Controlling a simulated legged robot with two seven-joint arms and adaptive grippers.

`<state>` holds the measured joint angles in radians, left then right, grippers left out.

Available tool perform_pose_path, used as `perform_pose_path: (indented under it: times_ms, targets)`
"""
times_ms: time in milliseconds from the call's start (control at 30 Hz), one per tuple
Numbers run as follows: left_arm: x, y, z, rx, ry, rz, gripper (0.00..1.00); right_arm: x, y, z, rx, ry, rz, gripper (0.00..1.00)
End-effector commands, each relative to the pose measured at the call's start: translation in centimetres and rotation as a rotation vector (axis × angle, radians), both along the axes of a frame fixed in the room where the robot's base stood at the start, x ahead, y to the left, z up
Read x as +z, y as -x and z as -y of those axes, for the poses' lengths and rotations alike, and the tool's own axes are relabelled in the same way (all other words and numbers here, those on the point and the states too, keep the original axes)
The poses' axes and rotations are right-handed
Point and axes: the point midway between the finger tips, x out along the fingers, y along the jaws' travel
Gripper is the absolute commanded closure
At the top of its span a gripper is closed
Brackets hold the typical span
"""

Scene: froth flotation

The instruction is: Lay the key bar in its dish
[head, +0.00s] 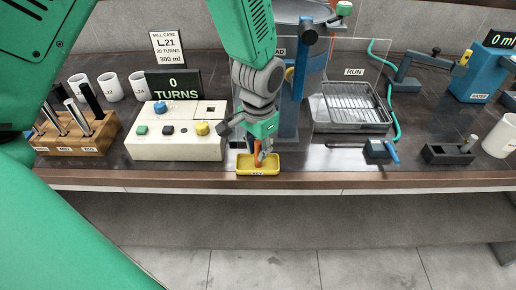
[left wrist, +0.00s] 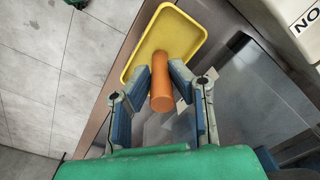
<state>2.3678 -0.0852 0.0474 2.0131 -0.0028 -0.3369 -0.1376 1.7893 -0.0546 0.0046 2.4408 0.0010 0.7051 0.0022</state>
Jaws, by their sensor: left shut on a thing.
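My left gripper (head: 259,146) is shut on an orange bar (head: 257,154), which I take to be the key bar. In the left wrist view the bar (left wrist: 162,88) is a plain orange cylinder between the two fingers. The yellow dish (head: 258,172) lies at the front edge of the bench, directly under the gripper. In the left wrist view the dish (left wrist: 131,63) is beyond the fingertips, with the bar's far end over its floor. I cannot tell whether the bar touches the dish. My right gripper is not in view.
A white control box (head: 176,153) with coloured buttons stands left of the dish. A wooden rack (head: 76,147) of rods is farther left. A metal tray (head: 352,127) and a small blue tool (head: 379,150) are to the right. The bench edge runs just in front of the dish.

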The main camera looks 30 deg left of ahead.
Motion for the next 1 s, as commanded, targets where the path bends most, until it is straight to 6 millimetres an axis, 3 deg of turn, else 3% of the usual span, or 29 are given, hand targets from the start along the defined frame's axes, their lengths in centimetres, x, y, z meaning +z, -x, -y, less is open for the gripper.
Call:
perform_pose_path:
  times_ms: [167, 200, 267, 667, 1000]
  targets:
    - [-0.1, 0.1, 0.0, 0.000, 0.000, 0.000, 1.00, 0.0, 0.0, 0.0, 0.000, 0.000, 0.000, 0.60]
    - [-0.2, 0.1, 0.0, 0.000, 0.000, 0.000, 0.80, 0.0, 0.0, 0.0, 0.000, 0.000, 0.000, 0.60]
    - [-0.1, 0.1, 0.0, 0.000, 0.000, 0.000, 0.62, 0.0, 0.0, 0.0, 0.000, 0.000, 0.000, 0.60]
    - [0.5, 0.0, 0.0, 0.000, 0.000, 0.000, 0.62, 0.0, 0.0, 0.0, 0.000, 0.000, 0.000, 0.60]
    - [7.1, 0.0, 0.2, 0.000, 0.001, 0.004, 0.62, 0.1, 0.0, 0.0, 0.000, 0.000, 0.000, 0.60]
